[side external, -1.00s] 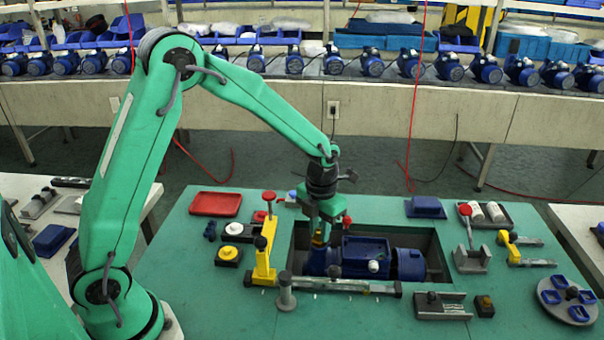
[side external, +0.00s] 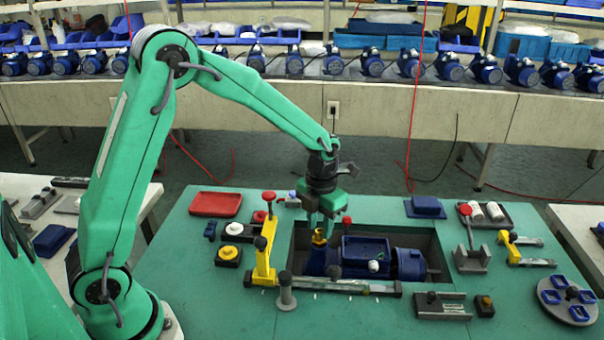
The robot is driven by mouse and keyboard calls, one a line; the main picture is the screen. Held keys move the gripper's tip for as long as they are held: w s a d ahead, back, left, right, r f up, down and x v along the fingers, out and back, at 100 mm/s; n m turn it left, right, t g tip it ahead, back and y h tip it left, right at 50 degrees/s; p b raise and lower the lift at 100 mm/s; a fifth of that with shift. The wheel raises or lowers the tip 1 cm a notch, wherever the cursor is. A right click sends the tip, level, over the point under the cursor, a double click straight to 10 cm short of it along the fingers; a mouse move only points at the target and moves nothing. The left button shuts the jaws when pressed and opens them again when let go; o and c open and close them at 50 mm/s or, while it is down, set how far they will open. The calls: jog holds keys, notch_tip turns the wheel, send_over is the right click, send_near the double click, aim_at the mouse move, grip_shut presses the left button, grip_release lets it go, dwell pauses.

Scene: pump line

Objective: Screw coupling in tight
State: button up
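The brass-coloured coupling (side external: 319,237) stands upright at the left end of the blue pump (side external: 366,250). The pump lies in a dark rectangular recess in the green table. My gripper (side external: 322,224) points down just above the coupling. Its fingers look spread, with the coupling's top showing below them and nothing seen held. How deep the coupling sits in the pump's port is too small to tell.
A yellow clamp with a red knob (side external: 264,252) stands close to the left of the recess. A grey bar (side external: 345,286) runs along its front edge. A red tray (side external: 215,204) lies at the back left. A round grey plate (side external: 553,313) sits at the front right.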

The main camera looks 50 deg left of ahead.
jog(key=shift+r, duration=1.55)
jog(key=shift+n, duration=0.3)
